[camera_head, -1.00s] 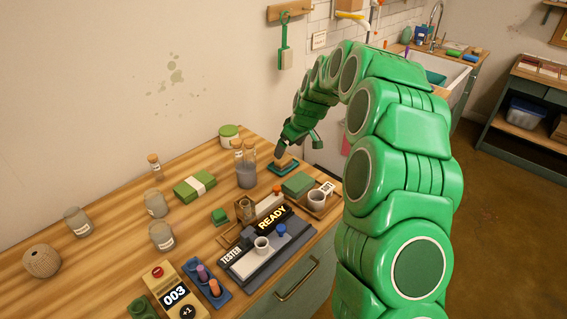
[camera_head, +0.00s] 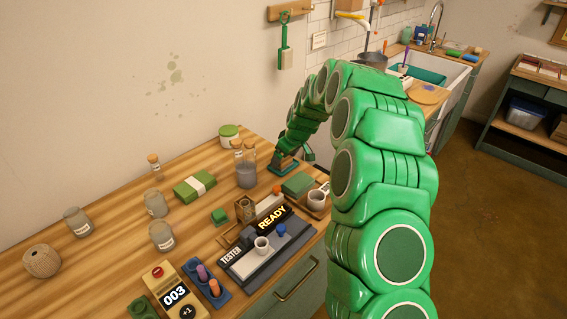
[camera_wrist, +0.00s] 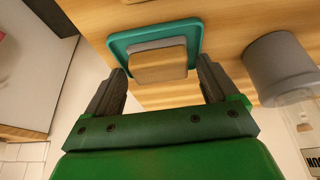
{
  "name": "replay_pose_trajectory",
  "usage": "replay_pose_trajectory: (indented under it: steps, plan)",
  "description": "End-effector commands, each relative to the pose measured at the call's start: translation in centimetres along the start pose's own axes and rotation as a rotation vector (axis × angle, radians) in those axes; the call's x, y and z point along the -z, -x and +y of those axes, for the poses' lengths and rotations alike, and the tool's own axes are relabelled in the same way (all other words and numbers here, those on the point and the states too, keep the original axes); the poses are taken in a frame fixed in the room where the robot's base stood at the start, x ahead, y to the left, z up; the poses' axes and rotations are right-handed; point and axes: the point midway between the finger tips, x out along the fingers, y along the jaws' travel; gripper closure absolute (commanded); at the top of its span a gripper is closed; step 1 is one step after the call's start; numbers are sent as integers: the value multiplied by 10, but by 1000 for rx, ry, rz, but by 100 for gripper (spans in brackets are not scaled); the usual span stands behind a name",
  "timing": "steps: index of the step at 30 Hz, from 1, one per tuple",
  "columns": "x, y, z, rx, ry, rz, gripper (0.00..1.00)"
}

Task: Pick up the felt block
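The felt block (camera_wrist: 160,62), tan with a grey layer, lies on a teal tray (camera_wrist: 115,42) in the wrist view. My gripper (camera_wrist: 163,72) is open. Its two dark fingers stand apart at the left and right of the block's near end, with gaps visible and no clear contact. In the head view my gripper (camera_head: 290,158) is low over the table's back right edge and hides most of the block and tray.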

Motion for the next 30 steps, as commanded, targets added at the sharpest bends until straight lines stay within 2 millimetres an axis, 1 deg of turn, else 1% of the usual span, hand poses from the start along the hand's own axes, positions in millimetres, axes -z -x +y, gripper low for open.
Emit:
replay_pose_trajectory:
  steps: [1, 9, 10, 16, 20, 23, 27, 30]
  plan:
    - [0, 0, 0, 0, 0, 0, 21]
    - [0, 0, 0, 0, 0, 0, 62]
    - [0, 0, 0, 0, 0, 0, 65]
    - [0, 0, 0, 0, 0, 0, 65]
    - [2, 4, 0, -1, 0, 1, 65]
    - [6, 12, 1, -2, 0, 2, 65]
    - [12, 29, 1, -2, 0, 1, 65]
    - [10, 38, -4, 1, 0, 0, 65]
